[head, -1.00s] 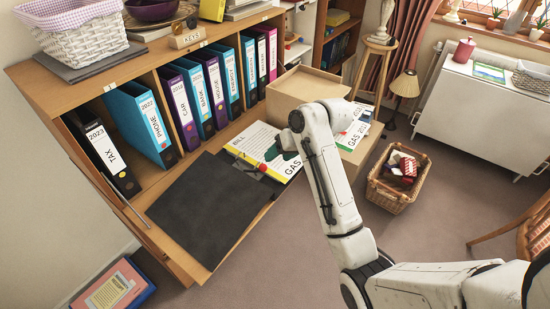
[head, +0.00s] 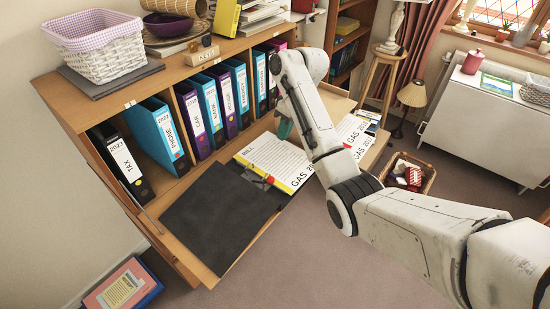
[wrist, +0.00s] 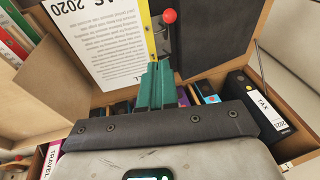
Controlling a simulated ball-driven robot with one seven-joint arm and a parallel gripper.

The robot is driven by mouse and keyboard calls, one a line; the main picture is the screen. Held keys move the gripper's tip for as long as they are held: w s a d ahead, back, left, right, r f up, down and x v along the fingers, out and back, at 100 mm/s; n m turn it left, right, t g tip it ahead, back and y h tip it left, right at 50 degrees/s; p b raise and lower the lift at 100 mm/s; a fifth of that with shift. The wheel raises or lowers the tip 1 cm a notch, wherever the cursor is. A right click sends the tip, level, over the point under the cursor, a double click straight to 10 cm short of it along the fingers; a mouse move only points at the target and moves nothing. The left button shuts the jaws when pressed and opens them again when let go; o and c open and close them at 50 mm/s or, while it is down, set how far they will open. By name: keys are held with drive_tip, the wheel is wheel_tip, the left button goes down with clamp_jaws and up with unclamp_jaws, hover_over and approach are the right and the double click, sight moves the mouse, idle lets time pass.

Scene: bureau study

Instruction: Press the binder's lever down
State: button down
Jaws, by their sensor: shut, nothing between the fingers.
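The open binder lies on the fold-down desk flap, its black cover (head: 222,215) to the left and its printed sheets, marked GAS 2020, (head: 283,160) to the right. In the wrist view the lever's red knob (wrist: 169,16) stands out beside the sheets (wrist: 100,40) and the dark cover (wrist: 210,25). In the head view my arm mostly hides the gripper (head: 284,128).
Upright binders (head: 165,135) fill the shelf behind the flap. An open cardboard box (head: 340,105) with more papers (head: 350,132) stands to the right. A wicker basket (head: 412,172) sits on the floor. A white woven basket (head: 100,50) stands on the bureau top.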

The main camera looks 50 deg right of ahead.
drive_tip(key=s+a+p+x, duration=0.1)
drive_tip(key=s+x, duration=0.1)
drive_tip(key=x, duration=1.1)
drive_tip(key=shift+w+a+f+p, duration=0.15)
drive_tip(key=shift+w+a+p, duration=0.05)
drive_tip(key=shift+a+p, duration=0.1)
